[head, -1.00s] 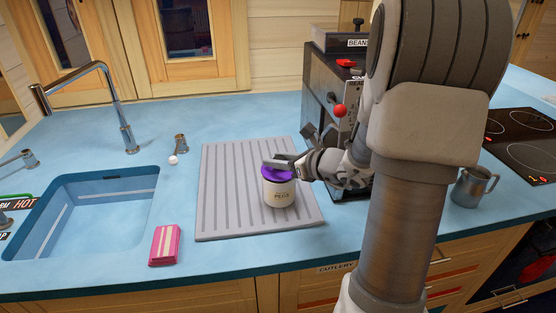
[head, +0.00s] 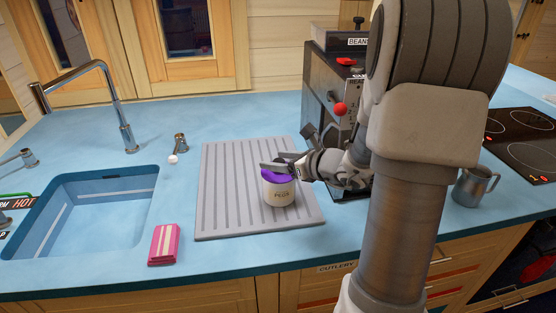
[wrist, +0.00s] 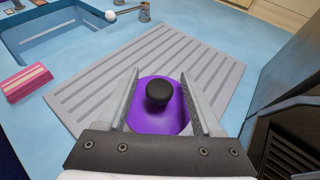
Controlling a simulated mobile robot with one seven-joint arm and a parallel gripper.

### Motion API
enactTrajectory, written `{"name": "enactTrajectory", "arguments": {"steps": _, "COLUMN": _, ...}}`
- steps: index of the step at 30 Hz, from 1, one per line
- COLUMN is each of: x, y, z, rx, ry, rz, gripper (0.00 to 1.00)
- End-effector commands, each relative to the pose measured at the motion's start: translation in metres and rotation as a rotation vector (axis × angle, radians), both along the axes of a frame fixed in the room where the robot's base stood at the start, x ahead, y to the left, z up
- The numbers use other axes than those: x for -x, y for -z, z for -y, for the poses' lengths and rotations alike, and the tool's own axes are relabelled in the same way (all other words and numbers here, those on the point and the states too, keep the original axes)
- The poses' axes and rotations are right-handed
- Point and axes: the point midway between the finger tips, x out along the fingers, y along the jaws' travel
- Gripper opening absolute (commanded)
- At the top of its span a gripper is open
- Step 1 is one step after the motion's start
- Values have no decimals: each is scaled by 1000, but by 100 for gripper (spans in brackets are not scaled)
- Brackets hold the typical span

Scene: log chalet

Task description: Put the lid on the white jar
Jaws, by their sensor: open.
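The white jar (head: 279,191), marked "PEGS", stands upright on the grey ribbed draining mat (head: 222,212). The purple lid (head: 271,174) is on top of the jar's mouth; it also shows in the wrist view (wrist: 160,119), with a black knob (wrist: 159,91) at its middle. I cannot tell whether it is fully seated. My gripper (head: 277,165) is right above the lid, coming in from the right. In the wrist view my gripper (wrist: 162,97) is open, with one finger on each side of the knob and a gap to it on both sides. The jar's body is hidden there.
A pink sponge (head: 164,244) lies left of the mat, near the sink (head: 95,215). A dark coffee machine (head: 325,90) stands close behind and right. A metal mug (head: 474,187) is far right. The mat's left part is clear.

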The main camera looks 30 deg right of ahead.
Motion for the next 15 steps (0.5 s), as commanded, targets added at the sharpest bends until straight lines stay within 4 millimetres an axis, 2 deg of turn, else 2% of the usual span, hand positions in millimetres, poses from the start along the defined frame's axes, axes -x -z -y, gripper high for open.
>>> {"name": "enactTrajectory", "arguments": {"steps": 2, "x": 0, "y": -12, "z": 0, "rx": 0, "ry": 1, "rz": 0, "gripper": 67}}
{"name": "enactTrajectory", "arguments": {"steps": 9, "x": 52, "y": -31, "z": 20, "rx": 1, "ry": 6, "rz": 0, "gripper": 67}}
{"name": "enactTrajectory", "arguments": {"steps": 15, "x": 85, "y": -45, "z": 32, "rx": 1, "ry": 3, "rz": 0, "gripper": 67}}
